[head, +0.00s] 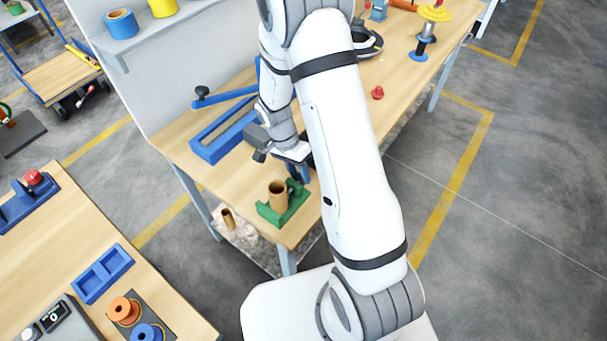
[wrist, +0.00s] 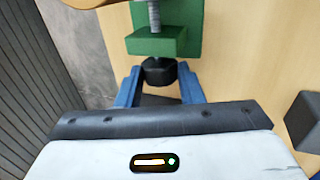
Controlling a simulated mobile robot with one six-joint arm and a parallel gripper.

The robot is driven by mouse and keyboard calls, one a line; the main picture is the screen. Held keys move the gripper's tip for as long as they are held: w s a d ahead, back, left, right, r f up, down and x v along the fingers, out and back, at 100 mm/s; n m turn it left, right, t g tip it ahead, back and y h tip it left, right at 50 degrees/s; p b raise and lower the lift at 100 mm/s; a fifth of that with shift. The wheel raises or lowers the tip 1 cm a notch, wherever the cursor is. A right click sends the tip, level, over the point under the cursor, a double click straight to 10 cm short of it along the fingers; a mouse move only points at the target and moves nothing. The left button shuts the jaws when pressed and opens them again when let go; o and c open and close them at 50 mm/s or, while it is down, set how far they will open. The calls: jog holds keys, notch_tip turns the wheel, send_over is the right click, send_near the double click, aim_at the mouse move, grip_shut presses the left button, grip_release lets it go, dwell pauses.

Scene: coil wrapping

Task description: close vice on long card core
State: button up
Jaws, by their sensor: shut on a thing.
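The green vice (head: 268,213) sits at the near end of the workbench. A brown card core (head: 277,193) stands upright in it; whether the jaws touch it I cannot tell. In the wrist view the vice's green block (wrist: 157,43) shows with its grey screw (wrist: 154,14) and black knob (wrist: 158,72). Only an edge of the core (wrist: 84,2) shows at the top left there. My gripper (wrist: 160,80) has its blue fingers on either side of the black knob, shut on it. In the head view my gripper (head: 299,173) is just behind the vice, partly hidden by my arm.
Another card core (head: 228,218) is low beside the bench leg. A blue frame (head: 222,137) lies farther back on the bench. A red knob-like piece (head: 377,92) stands to the right. A second table (head: 60,235) with blue trays is at the left.

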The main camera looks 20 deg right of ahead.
jog(key=o, duration=0.6)
jog(key=shift+s+d+f+t+y+b, duration=0.15)
jog(key=shift+t+y+b, duration=0.3)
jog(key=shift+b, duration=0.5)
jog(key=shift+s+d+t+y+b, duration=0.15)
jog(key=shift+s+t+y+b, duration=0.1)
jog(key=shift+t+y+b, duration=0.5)
jog(key=shift+w+r, duration=0.1)
jog(key=shift+r, duration=0.15)
jog(key=shift+f+t, duration=0.1)
jog(key=shift+t, duration=0.2)
